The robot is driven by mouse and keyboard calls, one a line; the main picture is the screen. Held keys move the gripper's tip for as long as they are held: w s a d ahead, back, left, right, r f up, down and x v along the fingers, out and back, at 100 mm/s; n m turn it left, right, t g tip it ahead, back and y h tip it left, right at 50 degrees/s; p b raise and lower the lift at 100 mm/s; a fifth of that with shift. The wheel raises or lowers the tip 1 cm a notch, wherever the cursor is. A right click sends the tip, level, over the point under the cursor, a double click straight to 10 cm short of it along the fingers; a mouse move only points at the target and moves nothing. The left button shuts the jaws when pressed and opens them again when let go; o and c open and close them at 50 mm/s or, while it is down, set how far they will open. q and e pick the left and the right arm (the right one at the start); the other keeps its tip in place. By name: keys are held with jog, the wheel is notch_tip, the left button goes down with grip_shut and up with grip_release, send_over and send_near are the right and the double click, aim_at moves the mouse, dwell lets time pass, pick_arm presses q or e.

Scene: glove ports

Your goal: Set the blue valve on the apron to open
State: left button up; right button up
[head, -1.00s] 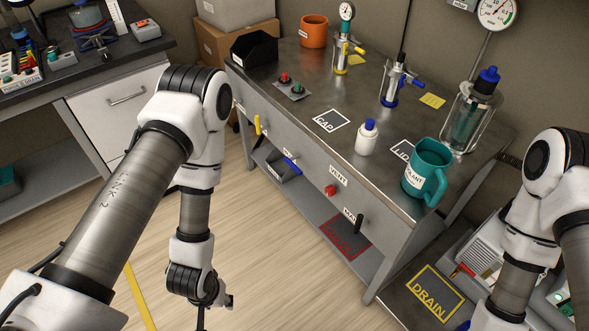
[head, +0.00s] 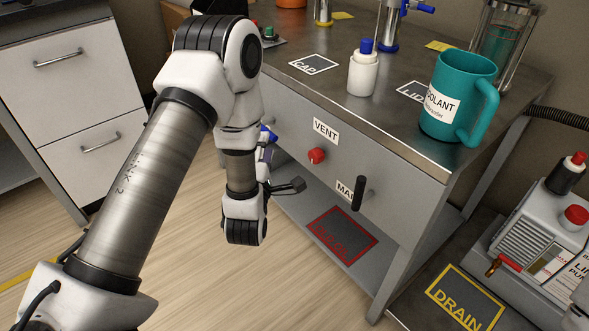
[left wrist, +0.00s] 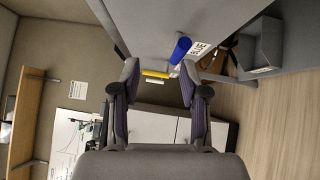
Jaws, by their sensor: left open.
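The blue valve's lever (left wrist: 180,50) shows in the left wrist view, on the grey bench apron (left wrist: 160,20), just beyond my left gripper and near its right finger. In the head view only a bit of the blue valve (head: 268,132) shows; my left arm hides the rest. My left gripper (left wrist: 161,70) is open with nothing held between its fingers. In the head view my left gripper (head: 280,168) is mostly hidden behind my wrist, close to the apron. My right gripper is out of view.
A yellow lever (left wrist: 157,74) shows between the fingertips, farther along the apron. A red knob (head: 317,156) under a VENT label and a black handle (head: 359,193) are to the right. A white bottle (head: 362,75) and teal mug (head: 460,98) stand on top.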

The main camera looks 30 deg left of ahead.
aim_at(271, 135)
pick_arm(q)
jog(key=shift+t+y, duration=0.3)
jog(key=w+a+b, duration=0.1)
jog(key=w, duration=0.1)
jog(key=w+a+f+b, duration=0.1)
jog(key=w+b, duration=0.1)
jog(key=w, duration=0.1)
jog(key=w+a+f+b, duration=0.1)
jog(key=w+b, duration=0.1)
jog(key=w, duration=0.1)
jog(key=shift+a+f, duration=0.2)
jog(key=shift+f, duration=0.05)
grip_shut()
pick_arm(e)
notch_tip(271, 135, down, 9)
